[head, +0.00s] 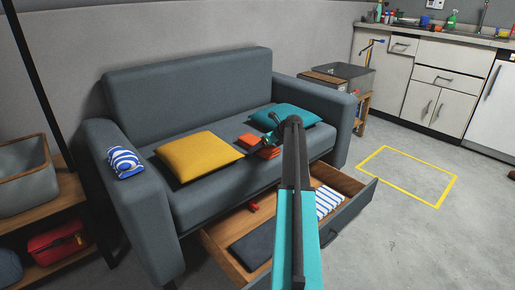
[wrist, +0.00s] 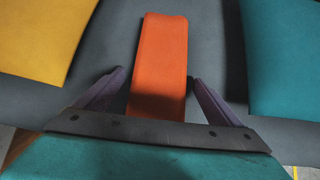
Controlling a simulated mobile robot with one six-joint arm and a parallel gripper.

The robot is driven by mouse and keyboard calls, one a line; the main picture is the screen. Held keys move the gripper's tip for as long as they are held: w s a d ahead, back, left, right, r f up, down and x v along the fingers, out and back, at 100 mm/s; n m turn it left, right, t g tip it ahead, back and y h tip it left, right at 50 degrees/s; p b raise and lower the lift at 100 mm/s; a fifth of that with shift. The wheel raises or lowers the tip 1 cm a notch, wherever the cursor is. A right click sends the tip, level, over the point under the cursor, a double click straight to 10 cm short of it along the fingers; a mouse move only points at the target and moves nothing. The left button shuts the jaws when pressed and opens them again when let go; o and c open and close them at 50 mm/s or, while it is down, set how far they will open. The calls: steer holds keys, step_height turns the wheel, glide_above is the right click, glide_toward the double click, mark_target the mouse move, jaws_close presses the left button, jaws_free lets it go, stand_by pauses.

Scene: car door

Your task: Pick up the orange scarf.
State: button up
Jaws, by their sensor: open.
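The orange scarf (head: 248,139) lies folded on the sofa seat between the yellow and teal cushions, partly hidden behind my gripper (head: 272,135) in the head view. In the wrist view the scarf (wrist: 162,50) is a long flat orange strip, running away from the gripper. My gripper (wrist: 160,77) is open, with one finger on each side of the scarf's near part. Nothing is held. Whether the fingers touch the seat cannot be told.
The grey sofa (head: 185,90) carries a yellow cushion (head: 199,155) to the left and a teal cushion (head: 287,115) to the right. Below, an open drawer (head: 228,242) juts out in front. A blue-and-white striped cloth (head: 125,162) lies on the left armrest.

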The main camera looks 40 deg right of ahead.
steer(key=shift+c, duration=0.2)
steer(key=c, duration=1.2)
steer(key=shift+r, duration=0.15)
steer(key=shift+r+p, duration=2.35)
steer(key=shift+r, duration=2.5)
